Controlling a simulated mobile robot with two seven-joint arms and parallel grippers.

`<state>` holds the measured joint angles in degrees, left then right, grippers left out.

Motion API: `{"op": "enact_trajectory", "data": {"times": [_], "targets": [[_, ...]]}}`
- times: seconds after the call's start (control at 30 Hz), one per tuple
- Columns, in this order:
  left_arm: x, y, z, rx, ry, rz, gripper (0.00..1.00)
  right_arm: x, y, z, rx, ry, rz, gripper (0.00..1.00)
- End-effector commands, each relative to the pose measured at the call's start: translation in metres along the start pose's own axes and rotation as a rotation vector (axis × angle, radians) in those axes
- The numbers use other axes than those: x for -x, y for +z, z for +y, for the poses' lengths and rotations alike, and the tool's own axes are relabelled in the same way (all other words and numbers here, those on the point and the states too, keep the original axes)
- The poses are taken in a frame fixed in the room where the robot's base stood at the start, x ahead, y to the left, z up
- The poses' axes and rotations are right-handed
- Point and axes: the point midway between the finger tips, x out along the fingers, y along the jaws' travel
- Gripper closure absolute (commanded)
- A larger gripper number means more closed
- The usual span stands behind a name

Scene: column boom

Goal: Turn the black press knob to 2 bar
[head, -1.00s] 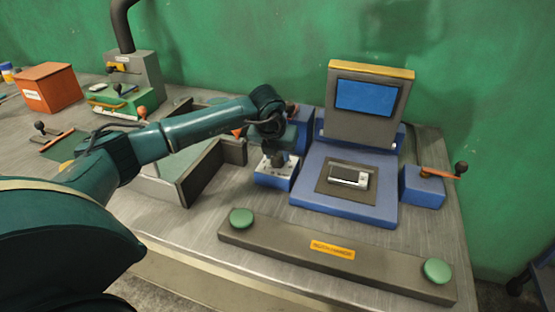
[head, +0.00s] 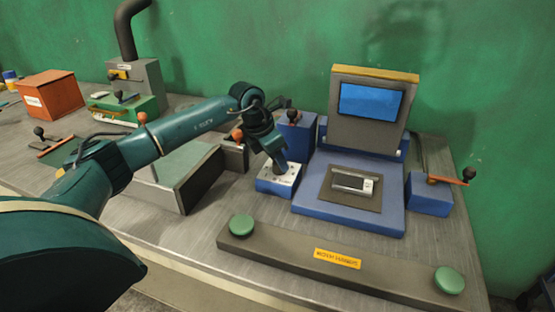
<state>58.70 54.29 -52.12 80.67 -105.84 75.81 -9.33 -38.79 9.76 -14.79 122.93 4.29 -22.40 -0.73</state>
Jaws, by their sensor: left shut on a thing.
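The press knob's low blue box (head: 275,188) with its pale scale plate (head: 267,179) stands left of the blue press (head: 300,205). My left gripper (head: 282,168) reaches down onto the plate from above, tilted, and is shut on the black press knob. The knob itself is hidden by the gripper. The marks on the plate are too small to read, so I cannot tell the setting. My right gripper is not in view.
A blue box with a dark-knobbed lever (head: 295,135) stands close behind my gripper. A grey-walled tray (head: 180,188) lies to the left. In front is a grey bar (head: 300,255) with two green buttons. Another blue lever box (head: 430,195) stands at the right.

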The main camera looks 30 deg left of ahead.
Motion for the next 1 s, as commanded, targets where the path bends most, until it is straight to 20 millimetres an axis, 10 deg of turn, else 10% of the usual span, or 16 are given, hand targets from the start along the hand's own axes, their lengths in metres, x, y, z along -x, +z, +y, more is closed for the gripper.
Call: {"op": "enact_trajectory", "data": {"times": [0.67,0.7,1.0], "targets": [[0.0012,0.0009,0.0012,-0.054,-0.019,-0.002,0.89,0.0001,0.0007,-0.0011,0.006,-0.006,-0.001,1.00],[0.0012,0.0009,0.0012,-0.054,-0.019,-0.002,0.63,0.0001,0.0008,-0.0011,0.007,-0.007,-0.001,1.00],[0.0004,0.0003,0.0007,-0.054,-0.021,0.000,0.44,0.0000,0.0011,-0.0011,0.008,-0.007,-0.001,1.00]]}}
